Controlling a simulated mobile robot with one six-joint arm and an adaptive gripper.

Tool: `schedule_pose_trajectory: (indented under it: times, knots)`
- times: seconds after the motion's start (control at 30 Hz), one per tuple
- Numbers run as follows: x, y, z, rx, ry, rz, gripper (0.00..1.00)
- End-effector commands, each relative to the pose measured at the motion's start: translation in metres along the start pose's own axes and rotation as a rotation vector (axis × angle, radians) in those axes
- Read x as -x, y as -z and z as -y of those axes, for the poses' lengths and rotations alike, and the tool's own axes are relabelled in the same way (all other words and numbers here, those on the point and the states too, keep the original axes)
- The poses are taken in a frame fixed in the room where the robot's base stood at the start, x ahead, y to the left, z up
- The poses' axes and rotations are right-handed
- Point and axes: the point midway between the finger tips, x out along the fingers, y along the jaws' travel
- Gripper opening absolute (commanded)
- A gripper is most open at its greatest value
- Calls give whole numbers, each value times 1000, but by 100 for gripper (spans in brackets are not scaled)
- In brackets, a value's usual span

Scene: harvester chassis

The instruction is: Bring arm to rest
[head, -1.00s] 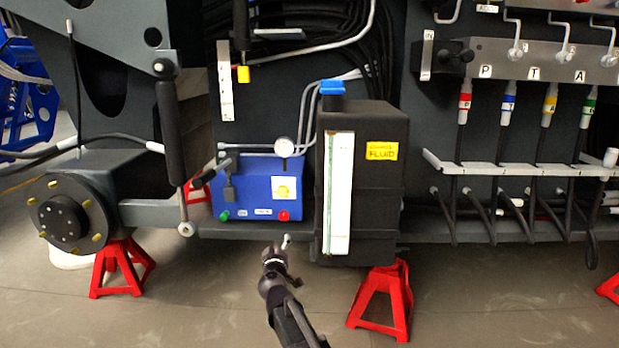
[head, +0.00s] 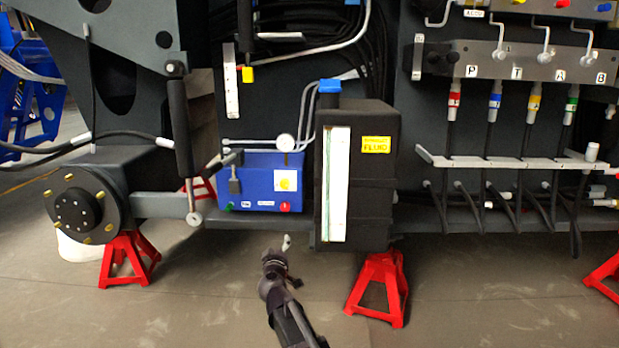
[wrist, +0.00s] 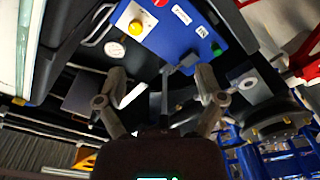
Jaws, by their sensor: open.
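My gripper (head: 281,247) is at the end of my dark arm, low in the middle of the head view, in front of the chassis and below the blue box. In the wrist view my gripper (wrist: 164,92) has its two fingers spread apart, with nothing held between them. The blue box (head: 240,190), with a gauge on top, a white label and red and green buttons, sits behind and above my gripper. It also shows in the wrist view (wrist: 180,38), tilted across the top. No contact between my gripper and the chassis can be seen.
The black fluid tank (head: 375,200) with a blue cap stands right of my gripper. Red jack stands (head: 380,290) support the chassis. A wheel hub (head: 75,215) is at the left. Coloured hose couplings (head: 495,97) are at the right. The floor (head: 190,310) in front is open.

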Motion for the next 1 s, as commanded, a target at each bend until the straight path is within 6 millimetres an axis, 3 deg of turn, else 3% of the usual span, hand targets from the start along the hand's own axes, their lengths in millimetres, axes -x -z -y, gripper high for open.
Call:
schedule_pose_trajectory:
  times: [0.33,0.57,0.77,1.0]
  knots:
    - [6,-20,-31,-39,-38,96,88]
    - [14,-46,-64,-82,-73,215,88]
    - [32,-81,-104,-139,-103,387,88]
    - [82,-140,-157,-244,-89,714,88]
